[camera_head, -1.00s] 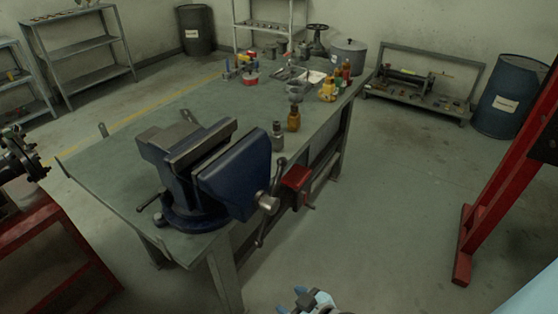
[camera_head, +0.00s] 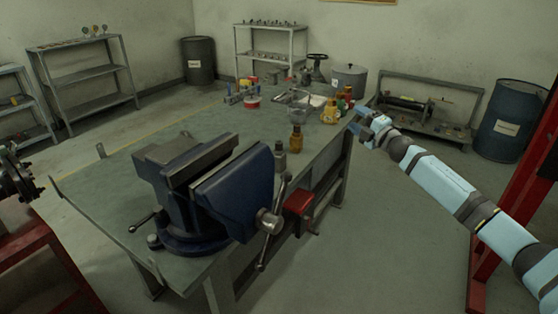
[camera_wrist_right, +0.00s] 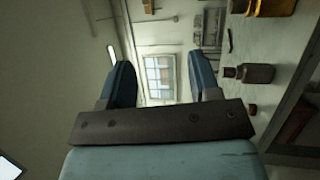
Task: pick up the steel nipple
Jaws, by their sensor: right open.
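I cannot surely pick out the steel nipple. A small grey metal-looking piece (camera_head: 280,158) with a narrower top stands upright on the workbench (camera_head: 110,185), beside an amber bottle (camera_head: 296,140) and behind the vise; I cannot tell if it is the nipple. My right gripper (camera_head: 358,121) is over the bench's right edge, right of the bottles and apart from them. In the right wrist view its jaws (camera_wrist_right: 160,65) are open and empty, with a window far behind. My left gripper is not in view.
A big blue vise (camera_head: 235,190) fills the bench's near part. Yellow bottles (camera_head: 330,113), a red-and-white tub (camera_head: 251,97) and a grey pot (camera_head: 348,79) stand farther back. A red frame (camera_head: 510,190) stands at the right. The floor right of the bench is open.

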